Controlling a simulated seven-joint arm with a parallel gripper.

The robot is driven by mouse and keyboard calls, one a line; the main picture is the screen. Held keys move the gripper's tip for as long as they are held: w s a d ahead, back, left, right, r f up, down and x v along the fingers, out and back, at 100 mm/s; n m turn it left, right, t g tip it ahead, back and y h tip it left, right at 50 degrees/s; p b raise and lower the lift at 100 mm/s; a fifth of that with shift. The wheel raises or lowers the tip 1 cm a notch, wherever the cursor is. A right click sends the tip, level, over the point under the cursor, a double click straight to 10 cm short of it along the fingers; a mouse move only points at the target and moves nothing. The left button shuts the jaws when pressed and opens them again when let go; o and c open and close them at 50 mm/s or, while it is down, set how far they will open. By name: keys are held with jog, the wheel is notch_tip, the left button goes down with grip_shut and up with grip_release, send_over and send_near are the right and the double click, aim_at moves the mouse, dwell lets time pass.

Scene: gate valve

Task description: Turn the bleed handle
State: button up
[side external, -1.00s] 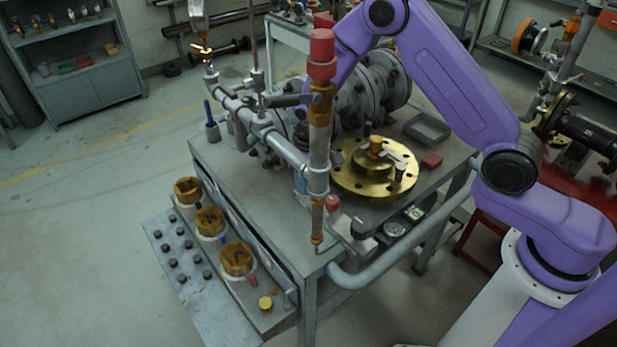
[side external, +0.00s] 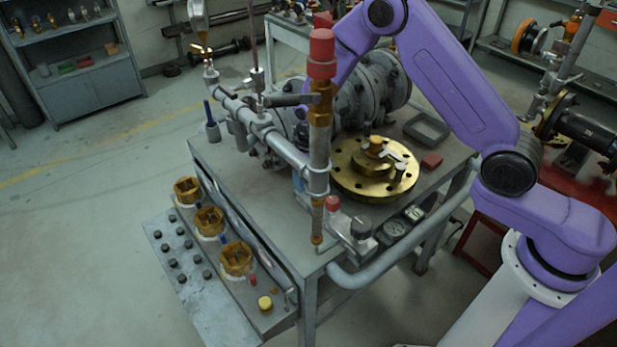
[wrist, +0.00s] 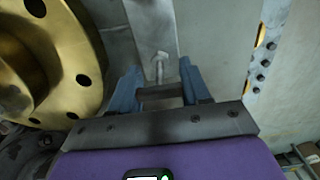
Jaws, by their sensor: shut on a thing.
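In the wrist view my gripper (wrist: 158,76) has its two blue-grey fingers either side of a small grey handle with a stem (wrist: 160,62), which I take for the bleed handle. The fingers are shut on it; the exact contact is hard to see. In the side view my gripper is mostly hidden behind the upright pipe with the red cap (side external: 321,60). The bleed handle cannot be made out clearly there. The brass flange (side external: 350,183) lies flat on the bench, right of that pipe; it also fills the left of the wrist view (wrist: 90,50).
Grey pipework (side external: 285,150) and a dark lever (side external: 288,100) stand close to my gripper. A large grey flanged valve body (side external: 375,85) sits behind. Brown knobs (side external: 236,259) line the front panel.

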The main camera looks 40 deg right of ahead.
jog(key=o, duration=1.1)
jog(key=shift+c, duration=0.2)
notch_tip(320, 180, up, 18)
jog(key=shift+f, duration=0.25)
jog(key=shift+s, duration=0.1)
jog(key=s+r+n, duration=0.2)
jog(key=s+n, duration=0.1)
jog(key=s, duration=0.5)
jog(key=s+r+n, duration=0.2)
jog(key=s, duration=0.5)
jog(key=s+d+n, duration=0.3)
jog(key=s+n, duration=0.1)
jog(key=s, duration=0.5)
jog(key=s+d+f+n, duration=0.1)
jog(key=s+d+n, duration=0.2)
jog(key=s, duration=0.6)
jog(key=shift+s+d+f+n, duration=0.15)
jog(key=shift+s+d+n, duration=0.2)
jog(key=shift+d, duration=0.4)
